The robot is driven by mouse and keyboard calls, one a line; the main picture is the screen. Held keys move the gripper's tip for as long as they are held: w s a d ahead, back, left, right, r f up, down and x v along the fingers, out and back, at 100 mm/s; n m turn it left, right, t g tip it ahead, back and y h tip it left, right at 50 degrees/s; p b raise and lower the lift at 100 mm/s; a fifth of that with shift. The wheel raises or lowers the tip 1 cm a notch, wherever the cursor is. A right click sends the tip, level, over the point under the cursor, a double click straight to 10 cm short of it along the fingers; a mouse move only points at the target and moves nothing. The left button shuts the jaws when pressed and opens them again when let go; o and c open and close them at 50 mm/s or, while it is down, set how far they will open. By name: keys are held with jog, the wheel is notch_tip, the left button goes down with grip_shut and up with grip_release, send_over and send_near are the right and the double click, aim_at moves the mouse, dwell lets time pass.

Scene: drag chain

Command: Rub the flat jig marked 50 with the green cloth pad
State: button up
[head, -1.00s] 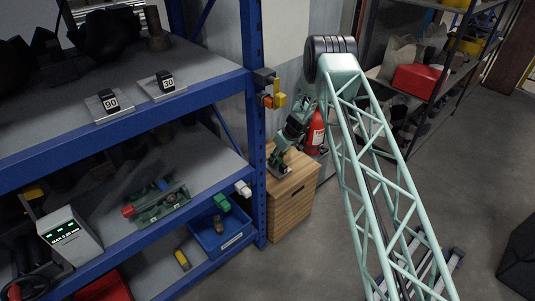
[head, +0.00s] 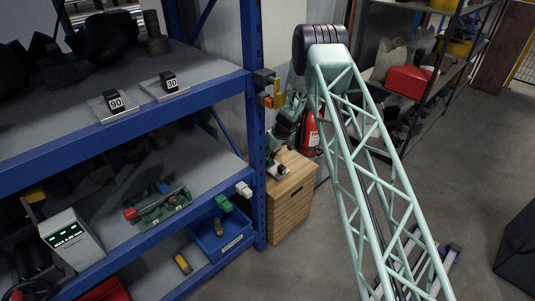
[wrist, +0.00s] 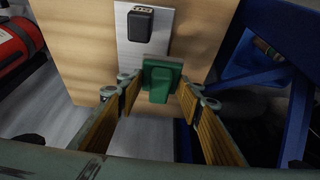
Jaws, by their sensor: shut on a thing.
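The green cloth pad (wrist: 160,82) is between the fingertips of my gripper (wrist: 158,92) in the wrist view, and the gripper is shut on it. A flat grey jig plate (wrist: 131,54) with a black block (wrist: 140,24) lies on the wooden cabinet, just beyond the pad. The pad overlaps the plate's near end in the picture; I cannot tell whether they touch. No number on this block is readable.
The wooden cabinet (head: 292,205) stands right of the blue shelf (head: 220,92). Jigs marked 90 (head: 116,104) and 30 (head: 171,85) lie on the upper shelf. A blue bin (head: 232,244) is below. A red extinguisher (wrist: 14,44) stands left of the cabinet in the wrist view.

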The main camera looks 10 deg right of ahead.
jog(key=shift+r, duration=2.15)
